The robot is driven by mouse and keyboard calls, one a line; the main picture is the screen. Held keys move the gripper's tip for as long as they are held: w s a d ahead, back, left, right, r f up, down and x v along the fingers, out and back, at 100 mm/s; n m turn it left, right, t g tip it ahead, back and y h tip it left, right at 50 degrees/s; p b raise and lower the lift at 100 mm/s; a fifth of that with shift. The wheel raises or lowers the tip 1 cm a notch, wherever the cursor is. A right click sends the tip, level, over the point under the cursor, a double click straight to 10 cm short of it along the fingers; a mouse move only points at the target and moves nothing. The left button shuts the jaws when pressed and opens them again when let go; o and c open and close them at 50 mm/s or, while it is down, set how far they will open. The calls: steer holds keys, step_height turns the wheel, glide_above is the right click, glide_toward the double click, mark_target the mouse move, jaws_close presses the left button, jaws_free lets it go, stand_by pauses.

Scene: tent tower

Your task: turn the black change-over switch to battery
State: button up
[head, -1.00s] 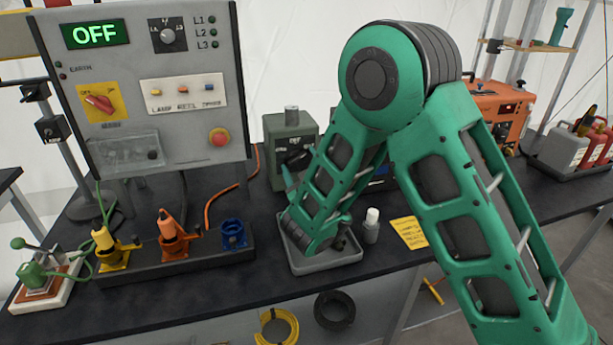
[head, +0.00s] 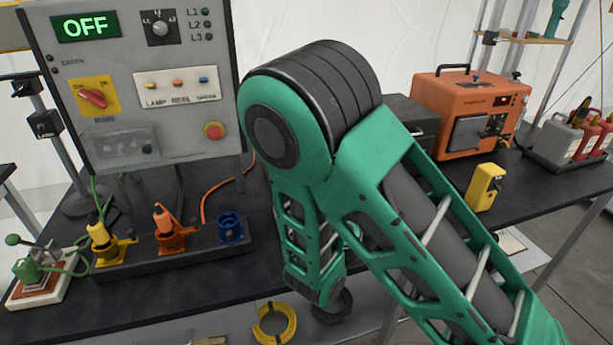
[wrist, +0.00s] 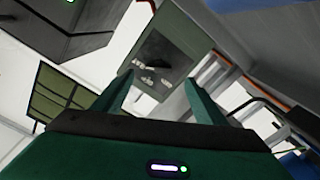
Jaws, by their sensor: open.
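The grey-green switch box (wrist: 182,42) is ahead in the wrist view, tilted in the picture. Its face carries a black handle (wrist: 157,64), which looks like the change-over switch, with small pale labels below it that I cannot read. Which way the handle points is too blurred to tell. My gripper (wrist: 159,79) is open, with its two green fingers apart and nothing between them. In the picture the handle lies between the fingertips, with the box face beyond them; I see no contact. In the head view my arm hides the box and my gripper.
A grey panel (head: 125,128) with an OFF display stands left, above several coloured plugs and sockets on a dark rack (head: 165,258). Right of my arm are an orange generator (head: 465,105), a yellow device (head: 485,187) and red-and-grey containers (head: 575,140). Bare black table (head: 540,190) shows there.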

steer(key=shift+s+d+r, duration=0.15)
steer(key=shift+s, duration=0.35)
